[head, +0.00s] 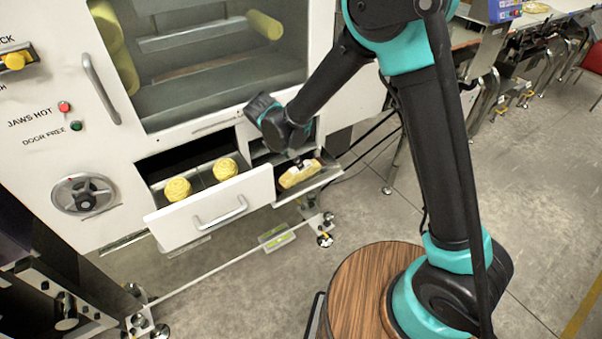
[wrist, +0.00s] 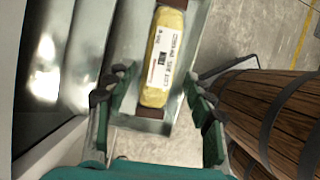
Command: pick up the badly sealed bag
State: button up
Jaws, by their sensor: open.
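A yellow bag (head: 299,174) with a white printed label lies in a small metal chute tray (head: 318,182) on the machine's front. In the wrist view the bag (wrist: 172,40) shows brown end strips and lies lengthwise in the tray (wrist: 197,30). I cannot tell from these views how its seal looks. My gripper (wrist: 157,85) is open, with one finger on each side of the bag's near end in the picture. Nothing is held between the fingers. In the head view my wrist hangs just above the bag and the fingertips are mostly hidden.
An open white drawer (head: 222,206) left of the tray holds two yellow rolls, one of them here (head: 177,189). A packaging machine (head: 110,150) with a window stands behind. A wooden barrel-like stand (wrist: 270,110) is at the right in the wrist view. Floor is clear farther right.

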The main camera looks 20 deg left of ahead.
jog(key=shift+x, duration=3.85)
jog(key=shift+s, duration=0.25)
jog(key=shift+c, duration=0.3)
jog(key=c, duration=1)
